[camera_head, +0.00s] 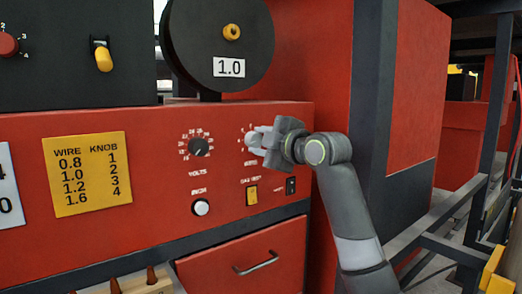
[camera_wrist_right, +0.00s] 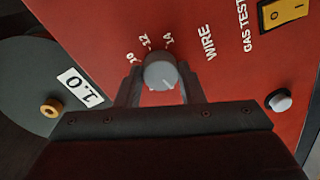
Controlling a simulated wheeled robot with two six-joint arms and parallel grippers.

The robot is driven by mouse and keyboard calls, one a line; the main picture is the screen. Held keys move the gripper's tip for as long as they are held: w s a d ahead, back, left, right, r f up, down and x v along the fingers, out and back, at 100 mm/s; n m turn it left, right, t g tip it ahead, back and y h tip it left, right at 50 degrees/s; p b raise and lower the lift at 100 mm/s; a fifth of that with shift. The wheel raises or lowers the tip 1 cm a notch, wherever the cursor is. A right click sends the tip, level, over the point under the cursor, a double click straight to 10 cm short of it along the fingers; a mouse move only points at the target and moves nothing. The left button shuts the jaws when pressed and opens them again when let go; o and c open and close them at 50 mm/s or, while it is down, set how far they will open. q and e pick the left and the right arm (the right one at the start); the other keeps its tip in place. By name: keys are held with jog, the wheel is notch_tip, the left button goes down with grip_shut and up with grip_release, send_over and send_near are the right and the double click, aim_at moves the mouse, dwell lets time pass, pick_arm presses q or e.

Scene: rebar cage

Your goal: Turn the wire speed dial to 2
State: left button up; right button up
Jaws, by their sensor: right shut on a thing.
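The wire speed dial is a grey round knob (camera_wrist_right: 160,72) on the red panel, beside the word WIRE in the right wrist view. A thin pointer line shows on its face, but I cannot tell which number it marks. My right gripper (camera_wrist_right: 160,88) is shut on the knob, one finger on each side. In the head view the right gripper (camera_head: 258,138) reaches the panel from the right and hides most of the knob; a few scale marks show beside it. My left gripper is not in view.
The black volts dial (camera_head: 199,146) is left of my gripper. A yellow gas test switch (camera_head: 252,195), a small black switch (camera_head: 291,186) and a white button (camera_head: 200,208) sit below. A yellow chart (camera_head: 91,173) pairs wire 1.0 with knob 2. The spool (camera_head: 190,40) is labelled 1.0.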

jog(key=n+b, duration=0.1)
jog(key=n, duration=0.2)
jog(key=shift+f, duration=0.15)
jog(key=shift+n+h+b, duration=0.3)
jog(key=shift+n+b, duration=0.4)
jog(key=shift+n, duration=0.9)
jog(key=o, duration=1)
jog(key=shift+s, duration=0.1)
